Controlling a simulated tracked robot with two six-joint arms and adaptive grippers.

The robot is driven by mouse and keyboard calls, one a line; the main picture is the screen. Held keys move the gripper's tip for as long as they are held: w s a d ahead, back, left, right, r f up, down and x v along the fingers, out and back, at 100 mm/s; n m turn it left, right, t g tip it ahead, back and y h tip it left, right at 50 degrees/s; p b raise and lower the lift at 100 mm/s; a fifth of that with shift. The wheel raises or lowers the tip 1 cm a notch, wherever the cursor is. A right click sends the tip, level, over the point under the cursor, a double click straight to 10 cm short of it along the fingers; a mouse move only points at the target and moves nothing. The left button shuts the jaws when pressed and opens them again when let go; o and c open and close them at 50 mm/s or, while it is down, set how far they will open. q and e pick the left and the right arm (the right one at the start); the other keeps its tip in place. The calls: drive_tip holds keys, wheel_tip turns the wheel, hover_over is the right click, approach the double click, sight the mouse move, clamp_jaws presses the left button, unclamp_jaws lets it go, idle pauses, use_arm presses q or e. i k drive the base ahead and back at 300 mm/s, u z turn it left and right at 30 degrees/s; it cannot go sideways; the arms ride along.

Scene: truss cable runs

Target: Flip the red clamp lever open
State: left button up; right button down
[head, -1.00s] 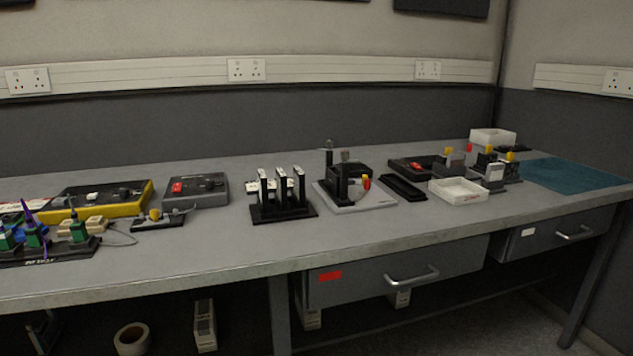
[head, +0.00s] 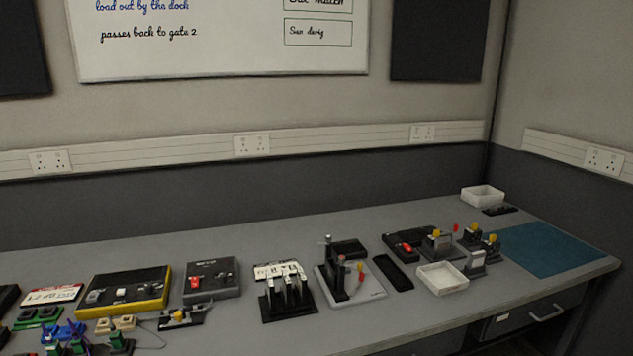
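A small red upright lever tip (head: 456,227) shows at the right part of the bench, among several small grey clamp-like fixtures with yellow tips (head: 436,234). It is too small to tell which fixture it belongs to or whether it is open or closed. Another lever with a red and yellow tip (head: 361,267) stands on the grey-based fixture (head: 338,284) nearer the middle. I cannot tell for certain which of the two is the red clamp lever. Neither of my grippers is in view.
A white tray (head: 442,278) and a black tray (head: 393,272) lie in front of the fixtures. A black box with a red part (head: 403,246) is behind. A teal mat (head: 548,249) lies clear at the right end. Boxes with switches (head: 211,279) stand left.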

sight(361, 278)
drive_tip(key=z, duration=1.45)
drive_tip(key=i, duration=0.15)
drive_tip(key=u, duration=3.55)
drive_tip(key=k, duration=1.25)
drive_tip(key=z, duration=1)
drive_tip(key=i, duration=1)
drive_tip(key=z, duration=0.1)
